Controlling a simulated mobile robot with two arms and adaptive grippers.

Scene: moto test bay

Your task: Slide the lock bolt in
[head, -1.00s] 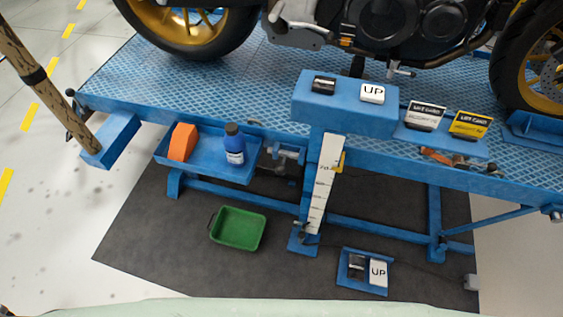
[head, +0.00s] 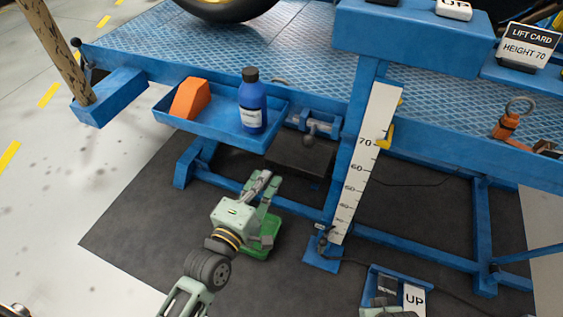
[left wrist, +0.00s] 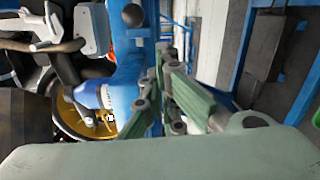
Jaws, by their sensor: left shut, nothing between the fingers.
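The lock bolt (head: 311,128) sits in a blue bracket under the edge of the lift table, just right of the blue bottle, with a grey knob hanging down. How far in it is, I cannot tell. My left gripper (head: 268,187) is shut and empty, below and left of the bolt and apart from it. In the left wrist view its green fingers (left wrist: 172,95) are close together with nothing between them. A dark ball there (left wrist: 132,15) may be the bolt's knob.
A blue shelf (head: 215,132) holds an orange wedge (head: 190,99) and a blue bottle (head: 252,105), close above my gripper. A height scale (head: 362,165) stands right of the bolt. A green tray (head: 258,252) on the floor is partly hidden by my gripper.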

